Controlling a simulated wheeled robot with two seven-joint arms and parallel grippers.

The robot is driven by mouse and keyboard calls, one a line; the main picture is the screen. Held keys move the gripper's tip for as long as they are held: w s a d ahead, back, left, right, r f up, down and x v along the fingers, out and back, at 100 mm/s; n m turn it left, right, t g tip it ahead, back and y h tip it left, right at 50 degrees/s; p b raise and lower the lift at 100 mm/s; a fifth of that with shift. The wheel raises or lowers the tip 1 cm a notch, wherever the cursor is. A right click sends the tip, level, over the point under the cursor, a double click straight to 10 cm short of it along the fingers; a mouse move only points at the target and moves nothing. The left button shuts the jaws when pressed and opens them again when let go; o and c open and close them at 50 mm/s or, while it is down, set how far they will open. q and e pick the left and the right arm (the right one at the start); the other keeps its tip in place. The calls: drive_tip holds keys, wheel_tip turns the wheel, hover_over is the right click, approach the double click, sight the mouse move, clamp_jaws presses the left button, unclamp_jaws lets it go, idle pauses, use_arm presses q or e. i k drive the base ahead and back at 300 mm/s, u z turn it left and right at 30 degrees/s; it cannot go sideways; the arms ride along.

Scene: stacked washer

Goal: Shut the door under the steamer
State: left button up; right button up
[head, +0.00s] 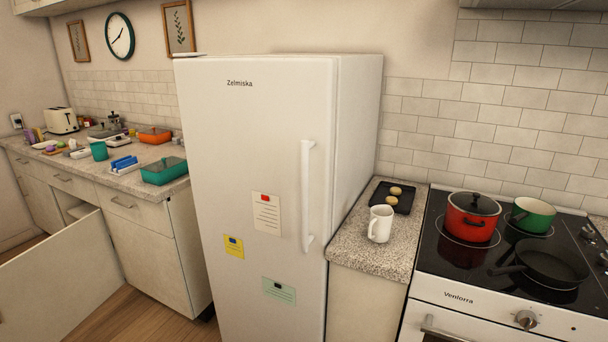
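A white cabinet door (62,282) stands open at the lower left, swung out from the left counter's base. Part of the cabinet's inside (80,212) shows above its top edge. The door's lower part is cut off by the picture's edge. I cannot pick out a steamer for sure among the small items on the counter above. Neither of my grippers is in view.
The left counter (150,192) carries a toaster (61,120), a teal dish (164,171) and several small items. A tall white fridge (262,150) stands in the middle. A stove (500,260) with pots is at right. Wooden floor (135,318) shows beside the door.

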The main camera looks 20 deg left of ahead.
sight(47, 290)
drive_tip(key=i, duration=0.25)
drive_tip(key=u, duration=2.3)
drive_tip(key=i, duration=1.15)
drive_tip(key=z, duration=0.15)
